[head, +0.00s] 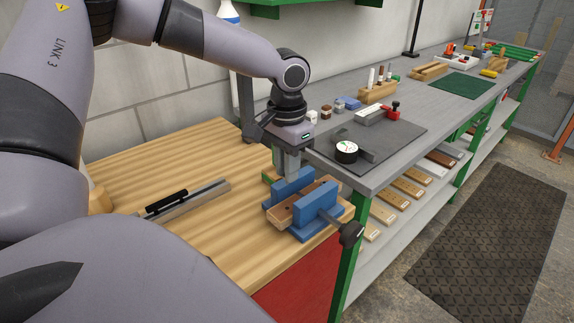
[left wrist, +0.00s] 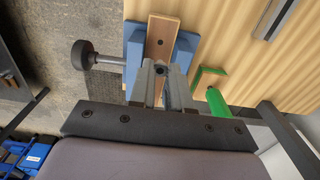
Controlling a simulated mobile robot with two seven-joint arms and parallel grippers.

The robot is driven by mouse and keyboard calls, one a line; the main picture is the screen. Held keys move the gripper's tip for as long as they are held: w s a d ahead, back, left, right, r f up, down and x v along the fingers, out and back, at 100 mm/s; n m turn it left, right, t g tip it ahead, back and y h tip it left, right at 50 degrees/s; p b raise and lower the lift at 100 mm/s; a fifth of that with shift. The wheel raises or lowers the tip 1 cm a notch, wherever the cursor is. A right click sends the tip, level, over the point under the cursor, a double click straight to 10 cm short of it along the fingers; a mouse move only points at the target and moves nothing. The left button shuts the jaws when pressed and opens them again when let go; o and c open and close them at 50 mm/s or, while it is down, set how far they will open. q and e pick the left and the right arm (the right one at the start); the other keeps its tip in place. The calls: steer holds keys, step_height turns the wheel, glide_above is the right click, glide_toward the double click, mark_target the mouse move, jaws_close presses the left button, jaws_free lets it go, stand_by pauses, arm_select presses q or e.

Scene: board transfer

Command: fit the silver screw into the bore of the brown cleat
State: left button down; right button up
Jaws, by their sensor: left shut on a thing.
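The brown cleat (head: 284,212) is clamped between the jaws of a blue vise (head: 316,204) near the corner of the wooden bench top. In the left wrist view the cleat (left wrist: 163,24) shows a small dark bore in its upper face. My left gripper (head: 291,172) points down over the back part of the vise. In the left wrist view its fingers (left wrist: 161,82) are shut on the silver screw (left wrist: 161,71), whose round head with a dark socket shows between the fingertips. The screw's shank is hidden, so I cannot tell whether it touches the cleat. My right gripper is not in view.
The vise handle (head: 351,233) sticks out at the bench's front edge. A green bracket (left wrist: 212,102) stands close beside the fingers. A metal bar with a black grip (head: 182,200) lies on the wood to the left. A grey bench with a dial gauge (head: 346,151) adjoins it.

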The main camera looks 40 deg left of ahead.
arm_select(q)
steer(key=shift+f, duration=0.1)
stand_by(0.3)
steer(key=shift+f+b, duration=1.8)
steer(key=shift+f, duration=1)
steer(key=shift+p, duration=0.4)
steer(key=shift+f+b, duration=0.85)
steer(key=shift+f, duration=0.3)
